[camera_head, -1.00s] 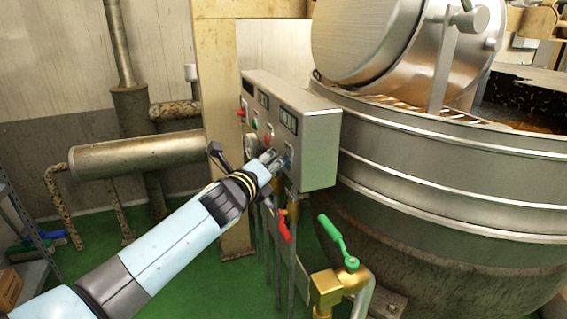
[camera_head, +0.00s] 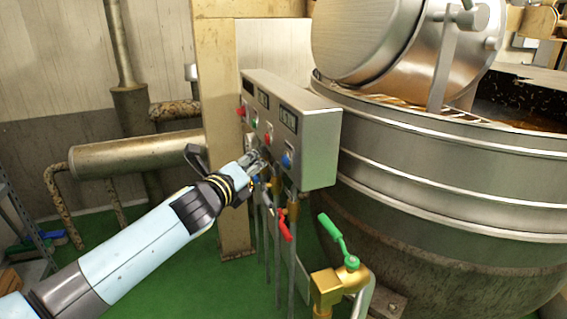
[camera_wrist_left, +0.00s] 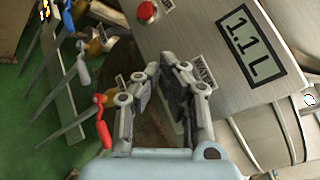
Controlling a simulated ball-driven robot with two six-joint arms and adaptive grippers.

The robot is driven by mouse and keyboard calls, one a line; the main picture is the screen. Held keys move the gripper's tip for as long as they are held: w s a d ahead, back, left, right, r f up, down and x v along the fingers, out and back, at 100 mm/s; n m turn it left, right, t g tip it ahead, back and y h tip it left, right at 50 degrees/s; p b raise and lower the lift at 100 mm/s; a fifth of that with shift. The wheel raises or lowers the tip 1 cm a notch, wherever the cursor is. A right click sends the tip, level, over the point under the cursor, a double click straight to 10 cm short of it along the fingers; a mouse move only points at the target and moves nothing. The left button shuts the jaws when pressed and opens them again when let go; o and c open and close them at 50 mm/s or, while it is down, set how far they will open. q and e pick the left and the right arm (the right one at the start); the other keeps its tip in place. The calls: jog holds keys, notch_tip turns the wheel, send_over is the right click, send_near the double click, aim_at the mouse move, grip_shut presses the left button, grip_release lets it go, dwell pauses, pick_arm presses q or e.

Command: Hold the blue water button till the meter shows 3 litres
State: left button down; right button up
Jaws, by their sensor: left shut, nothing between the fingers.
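The blue water button (camera_head: 287,160) is on the front of the grey control box (camera_head: 318,150), below the right-hand display. The meter (camera_head: 288,119) reads 1.1 L in the left wrist view (camera_wrist_left: 251,44). My left gripper (camera_head: 261,156) is shut and empty, to the left of the blue button and apart from it. In the left wrist view my fingers (camera_wrist_left: 160,68) lie beside the water label (camera_wrist_left: 205,70); the blue button cannot be made out there. My right gripper is out of view.
A red button (camera_head: 268,138) sits left of the blue one. Below the box are pipes, a red-handled valve (camera_head: 284,226) and a green-handled valve (camera_head: 333,235). The big steel kettle (camera_head: 440,190) stands close at the right.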

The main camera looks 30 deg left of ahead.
pick_arm(q)
jog(key=shift+s+a+b, duration=0.3)
jog(key=shift+s+a, duration=0.5)
jog(key=shift+s, duration=0.15)
jog(key=s+d+f+n+g, duration=0.1)
jog(key=s+f+n+g, duration=0.2)
jog(key=s+f, duration=0.6)
jog(key=s+f+n+g, duration=0.3)
jog(key=s+f, duration=0.2)
jog(key=f, duration=0.8)
jog(key=s+d+f+n+g, duration=0.1)
jog(key=s+f+n+g, duration=0.15)
jog(key=s+f, duration=0.7)
jog(key=s+d+f+n+g, duration=0.1)
jog(key=s+f+n, duration=0.4)
jog(key=s, duration=0.5)
jog(key=s+d+f+n+g, duration=0.2)
jog(key=s+f+n+g, duration=0.2)
jog(key=s, duration=0.6)
jog(key=s+d+f+n+g, duration=0.1)
jog(key=s+f+n+g, duration=0.2)
jog(key=s+f+n, duration=0.4)
jog(key=s+f, duration=0.1)
jog(key=s, duration=0.3)
jog(key=shift+d+h, duration=0.3)
